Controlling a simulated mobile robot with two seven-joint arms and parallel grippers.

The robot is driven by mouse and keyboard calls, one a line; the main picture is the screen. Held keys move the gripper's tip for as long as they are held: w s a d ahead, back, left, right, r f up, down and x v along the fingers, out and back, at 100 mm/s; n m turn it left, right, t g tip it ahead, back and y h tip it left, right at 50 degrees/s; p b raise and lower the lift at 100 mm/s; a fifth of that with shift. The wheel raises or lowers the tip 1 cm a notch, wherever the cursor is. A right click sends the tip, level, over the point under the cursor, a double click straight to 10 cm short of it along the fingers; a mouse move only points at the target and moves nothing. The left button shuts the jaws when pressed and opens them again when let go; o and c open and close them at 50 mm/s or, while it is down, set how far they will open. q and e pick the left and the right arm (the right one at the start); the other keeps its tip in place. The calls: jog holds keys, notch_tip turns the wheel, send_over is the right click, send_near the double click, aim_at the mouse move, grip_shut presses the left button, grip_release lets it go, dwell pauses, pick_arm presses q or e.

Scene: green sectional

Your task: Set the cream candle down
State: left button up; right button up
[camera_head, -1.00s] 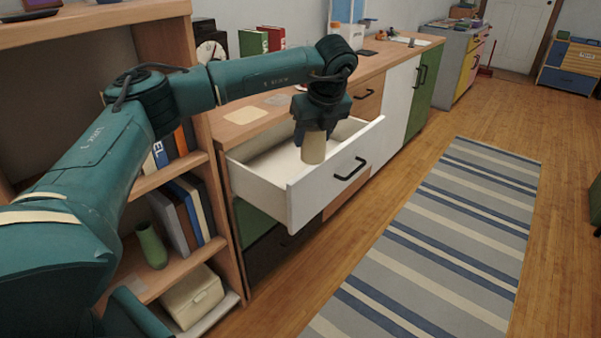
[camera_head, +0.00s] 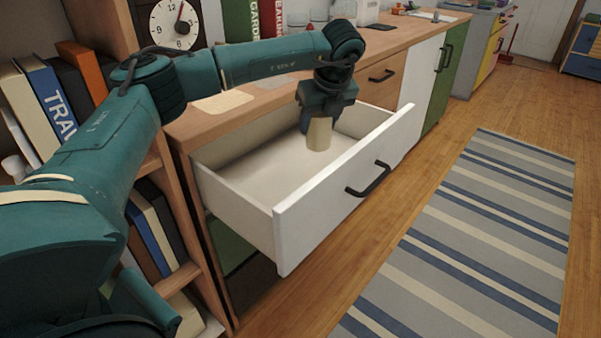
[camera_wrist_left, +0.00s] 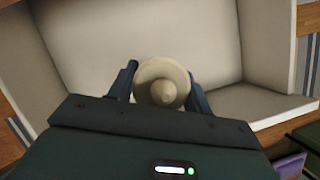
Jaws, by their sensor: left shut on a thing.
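The cream candle (camera_head: 319,134) is held upright by my left gripper (camera_head: 318,118), over the inside of the open drawer (camera_head: 262,170). In the left wrist view the candle (camera_wrist_left: 162,83) sits between the two fingers, which touch it on both sides, with the pale drawer floor (camera_wrist_left: 150,30) beyond. I cannot tell whether the candle's base touches the drawer floor. The drawer looks otherwise empty. My right gripper is not in view.
The white drawer front (camera_head: 345,190) with a black handle faces the aisle. The wooden counter top (camera_head: 210,118) lies behind and above the drawer. A bookshelf (camera_head: 180,180) stands at the left, and a striped rug (camera_head: 480,240) lies on the floor at right.

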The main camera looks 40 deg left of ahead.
aim_at(318, 141)
pick_arm(q)
jog(key=shift+w+f, duration=0.1)
jog(key=shift+f, duration=0.35)
notch_tip(318, 141, down, 4)
jog(key=shift+f+b, duration=0.25)
jog(key=shift+b, duration=0.45)
jog(key=shift+f+b, duration=0.65)
jog(key=shift+f, duration=1.7)
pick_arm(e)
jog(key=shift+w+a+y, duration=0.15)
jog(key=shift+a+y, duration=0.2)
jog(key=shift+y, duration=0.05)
pick_arm(q)
jog(key=shift+f, duration=0.1)
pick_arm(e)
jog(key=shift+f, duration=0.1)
pick_arm(q)
jog(key=o, duration=1.1)
jog(key=shift+o, duration=0.2)
